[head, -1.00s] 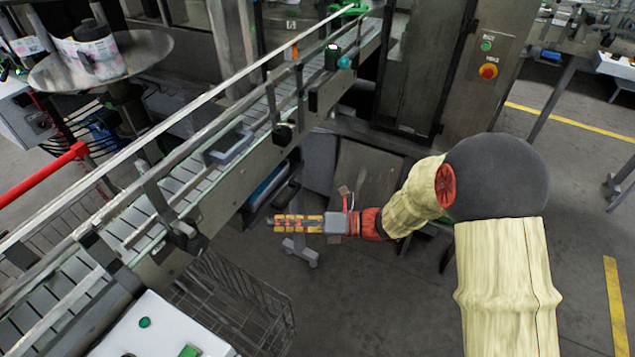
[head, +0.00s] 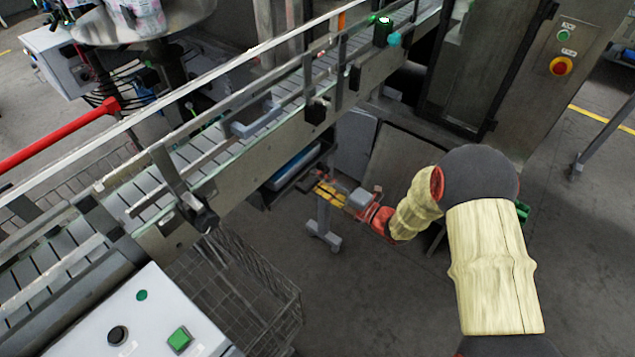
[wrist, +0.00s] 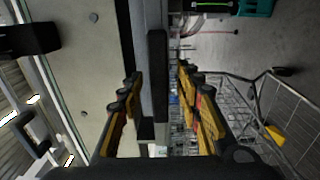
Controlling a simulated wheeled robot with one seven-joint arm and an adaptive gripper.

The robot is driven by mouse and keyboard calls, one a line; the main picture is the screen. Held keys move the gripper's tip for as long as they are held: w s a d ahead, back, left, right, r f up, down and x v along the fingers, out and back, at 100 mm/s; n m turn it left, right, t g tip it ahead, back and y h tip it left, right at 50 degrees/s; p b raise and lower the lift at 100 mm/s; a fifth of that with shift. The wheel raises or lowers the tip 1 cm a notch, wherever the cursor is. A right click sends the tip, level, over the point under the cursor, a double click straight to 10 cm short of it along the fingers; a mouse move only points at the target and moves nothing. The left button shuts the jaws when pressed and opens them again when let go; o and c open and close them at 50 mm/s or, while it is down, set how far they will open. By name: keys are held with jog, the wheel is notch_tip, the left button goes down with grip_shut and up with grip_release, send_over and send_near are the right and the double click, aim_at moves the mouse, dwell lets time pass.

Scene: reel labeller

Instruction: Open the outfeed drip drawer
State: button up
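The drip drawer (head: 292,168) is a blue-lined tray with dark edges, slung under the side of the conveyor. In the wrist view its grey front (wrist: 147,25) runs up and down the middle, with a black bar handle (wrist: 158,75) on it. My gripper (head: 317,182) is at the drawer's front end in the head view. In the wrist view my gripper (wrist: 161,76) is open, its yellow-and-black fingers on either side of the handle. Contact between fingers and handle cannot be made out. The drawer looks pushed in under the conveyor.
The conveyor (head: 240,165) runs diagonally above the drawer. A wire basket (head: 245,290) stands below it at the front. A white panel with buttons (head: 135,320) is at front left, and a steel cabinet (head: 525,75) at back right.

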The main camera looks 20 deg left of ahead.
jog(key=shift+w+a, duration=0.1)
jog(key=shift+a, duration=0.25)
jog(key=shift+c, duration=0.4)
jog(key=c, duration=0.7)
grip_shut()
